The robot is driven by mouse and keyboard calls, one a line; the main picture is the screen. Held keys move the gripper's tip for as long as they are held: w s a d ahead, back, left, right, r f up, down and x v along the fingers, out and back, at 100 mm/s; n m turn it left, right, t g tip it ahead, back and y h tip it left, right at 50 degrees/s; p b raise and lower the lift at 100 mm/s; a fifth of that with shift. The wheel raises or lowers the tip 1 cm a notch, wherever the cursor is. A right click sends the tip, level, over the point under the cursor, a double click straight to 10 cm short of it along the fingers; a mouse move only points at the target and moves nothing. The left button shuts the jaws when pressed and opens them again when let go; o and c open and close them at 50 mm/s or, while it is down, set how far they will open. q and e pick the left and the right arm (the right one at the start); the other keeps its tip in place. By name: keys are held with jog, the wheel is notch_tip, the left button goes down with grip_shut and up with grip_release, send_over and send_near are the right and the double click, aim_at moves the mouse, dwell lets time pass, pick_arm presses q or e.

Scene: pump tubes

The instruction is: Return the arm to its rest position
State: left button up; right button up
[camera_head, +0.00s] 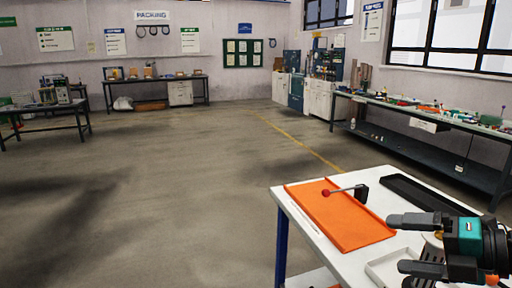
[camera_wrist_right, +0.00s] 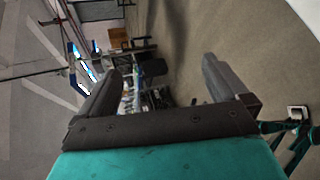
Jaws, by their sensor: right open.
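My right gripper (camera_head: 406,243) is at the lower right of the head view, above the right part of a white table. Its two dark fingers point left and stand apart with nothing between them. In the right wrist view the open fingers (camera_wrist_right: 163,82) face out over the room's floor, away from any near object. My left gripper is not in view.
The white table (camera_head: 283,192) holds an orange tray (camera_head: 340,222), a lever with a red knob (camera_head: 326,193), a black tray (camera_head: 418,193) and a white tray (camera_head: 378,267) partly behind the gripper. A cluttered workbench (camera_head: 440,111) stands behind. The floor at left is clear.

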jog(key=d+f+m+t+h, duration=0.55)
jog(key=m+t+h, duration=0.2)
jog(key=m, duration=0.75)
jog(key=s+f+m+g+h, duration=0.5)
jog(key=s+f+m+h, duration=0.15)
jog(key=f+m, duration=0.2)
jog(key=s+a+f+m+g+y, duration=0.2)
jog(key=s+a+f+g, duration=0.2)
jog(key=s+a, duration=0.25)
jog(key=s+a+f+m+g+y, duration=0.2)
jog(key=s+a+f+g, duration=0.2)
jog(key=s+a, duration=0.3)
jog(key=w+a+f+t+y, duration=0.2)
jog(key=w+a+f+t, duration=0.1)
jog(key=w+f+t, duration=0.4)
jog(key=shift+w+f+n, duration=0.35)
jog(key=shift+f, duration=0.5)
